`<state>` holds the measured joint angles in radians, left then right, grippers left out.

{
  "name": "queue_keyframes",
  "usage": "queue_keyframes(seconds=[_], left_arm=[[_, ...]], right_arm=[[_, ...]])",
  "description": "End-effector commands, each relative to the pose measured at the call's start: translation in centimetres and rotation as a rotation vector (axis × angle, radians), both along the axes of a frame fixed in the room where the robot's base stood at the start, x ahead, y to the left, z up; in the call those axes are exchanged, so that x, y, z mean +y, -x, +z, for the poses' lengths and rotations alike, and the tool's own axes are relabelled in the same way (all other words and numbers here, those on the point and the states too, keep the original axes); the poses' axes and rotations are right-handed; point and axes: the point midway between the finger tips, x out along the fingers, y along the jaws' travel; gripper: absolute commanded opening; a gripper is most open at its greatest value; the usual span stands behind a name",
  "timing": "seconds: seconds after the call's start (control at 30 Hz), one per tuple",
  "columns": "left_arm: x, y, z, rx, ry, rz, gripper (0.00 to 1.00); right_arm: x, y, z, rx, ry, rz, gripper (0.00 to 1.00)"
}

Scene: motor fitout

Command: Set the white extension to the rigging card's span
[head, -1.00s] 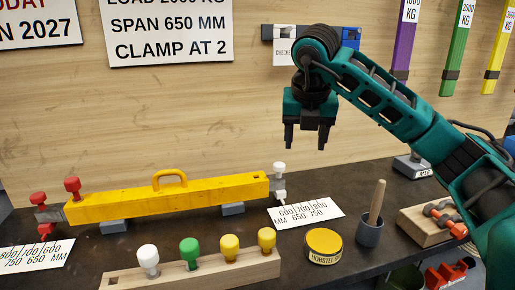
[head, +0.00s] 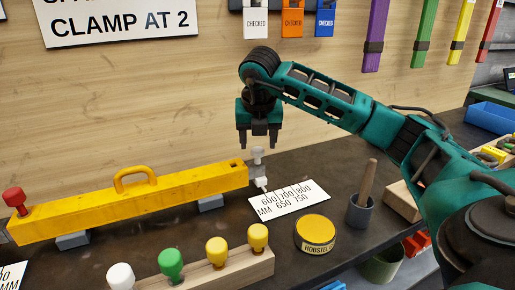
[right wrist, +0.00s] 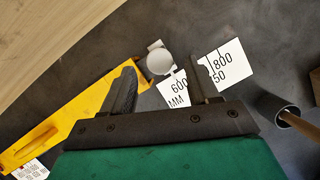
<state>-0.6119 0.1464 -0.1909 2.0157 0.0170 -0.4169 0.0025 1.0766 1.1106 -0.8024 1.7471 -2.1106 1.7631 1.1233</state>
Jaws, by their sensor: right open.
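The white extension (head: 259,180) sticks out of the right end of the yellow beam (head: 130,205), with a white-topped knob (head: 257,154) standing on it. The knob also shows in the right wrist view (right wrist: 161,62), in line with the gap between the fingers. My right gripper (head: 258,142) is open, pointing down, just above the knob and apart from it. The scale card (head: 289,201) with 600, 700, 800 above and 650, 750 below lies beside the extension. The rigging card (head: 118,18) on the wall shows "CLAMP AT 2"; its span line is cut off now. My left gripper is not in view.
A red knob (head: 14,198) stands at the beam's left end. A wooden rack (head: 225,275) with white, green and yellow knobs lies in front. A yellow tin (head: 315,234) and a grey pot with a wooden handle (head: 360,211) stand right of the scale card.

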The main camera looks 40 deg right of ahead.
Motion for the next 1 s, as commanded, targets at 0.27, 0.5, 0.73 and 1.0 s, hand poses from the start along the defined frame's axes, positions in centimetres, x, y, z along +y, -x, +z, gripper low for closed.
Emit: queue_keyframes(seconds=[0.27,0.5,0.73,1.0], left_arm=[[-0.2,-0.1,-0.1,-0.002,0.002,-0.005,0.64],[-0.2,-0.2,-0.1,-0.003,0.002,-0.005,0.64],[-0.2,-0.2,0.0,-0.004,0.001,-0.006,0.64],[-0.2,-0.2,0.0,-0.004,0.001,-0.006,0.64]], right_arm=[[-0.7,-0.8,-2.5,0.0,0.0,-0.001,0.6],[-0.7,-0.9,-2.6,-0.002,0.0,-0.001,0.6],[-0.7,-0.9,-2.6,-0.001,-0.001,0.0,0.43],[-0.7,-0.8,-2.6,-0.001,-0.001,0.0,0.18]])
